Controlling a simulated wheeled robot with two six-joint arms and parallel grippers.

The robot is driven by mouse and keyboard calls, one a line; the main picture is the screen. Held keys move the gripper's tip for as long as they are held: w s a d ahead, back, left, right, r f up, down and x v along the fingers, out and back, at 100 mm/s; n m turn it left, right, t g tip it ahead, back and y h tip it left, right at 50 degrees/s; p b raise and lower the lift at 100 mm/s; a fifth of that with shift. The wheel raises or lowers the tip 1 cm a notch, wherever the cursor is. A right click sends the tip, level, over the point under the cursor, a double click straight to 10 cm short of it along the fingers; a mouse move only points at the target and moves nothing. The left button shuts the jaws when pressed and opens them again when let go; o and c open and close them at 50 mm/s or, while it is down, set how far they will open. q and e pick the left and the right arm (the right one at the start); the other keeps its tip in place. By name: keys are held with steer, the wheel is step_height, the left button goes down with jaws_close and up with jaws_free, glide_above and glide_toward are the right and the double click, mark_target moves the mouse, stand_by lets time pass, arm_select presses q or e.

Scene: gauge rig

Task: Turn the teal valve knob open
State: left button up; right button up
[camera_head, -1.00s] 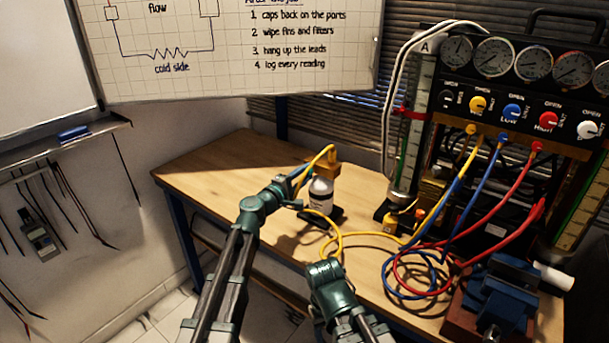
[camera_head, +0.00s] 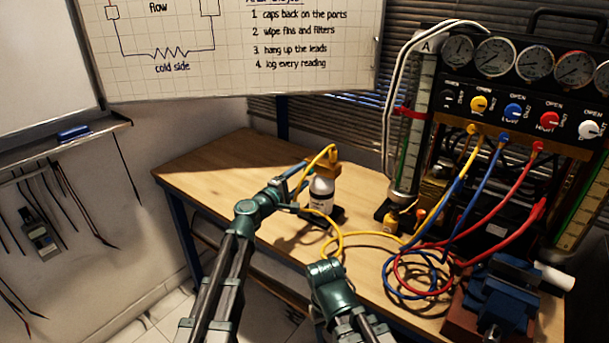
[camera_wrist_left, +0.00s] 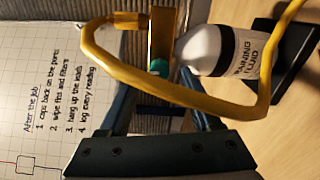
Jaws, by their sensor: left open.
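The teal valve knob (camera_wrist_left: 158,67) shows in the left wrist view, on the side of an upright brass block (camera_wrist_left: 162,25). A yellow hose loops in front of it and partly covers the view. My left gripper (camera_wrist_left: 158,82) is open, with one finger on each side of the knob in the picture; I cannot tell whether they touch it. In the head view the left gripper (camera_head: 304,190) is beside the white training fluid bottle (camera_head: 321,188), below the brass block (camera_head: 331,167). The knob is not clear there. My right gripper is out of view; only part of that arm shows.
A gauge rig (camera_head: 520,100) with coloured knobs and hoses stands at the right. Coiled hoses (camera_head: 400,275) and a blue vise (camera_head: 500,295) lie in front of it. The wooden table (camera_head: 210,168) is clear at its left. The yellow hose (camera_wrist_left: 90,50) loops close to my left gripper.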

arm_select(q)
steer(key=v, duration=1.2)
steer(key=shift+d, duration=0.1)
steer(key=s+d+f+m+g+y, duration=0.2)
steer(key=s+d+f+m+g, duration=0.2)
steer(key=s+f+m+g, duration=0.65)
steer(key=s+a+f+m+g+y, duration=0.2)
steer(key=s+a+f+g+y, duration=0.1)
steer(key=s+a+f+y, duration=0.65)
steer(key=s+d+r+m+g+p, duration=0.1)
steer(key=s+d+r+m+p, duration=0.3)
steer(key=p, duration=0.7)
steer(key=s+d+r, duration=0.2)
steer(key=d+r, duration=0.2)
steer(key=r, duration=0.1)
steer(key=shift+s, duration=0.25)
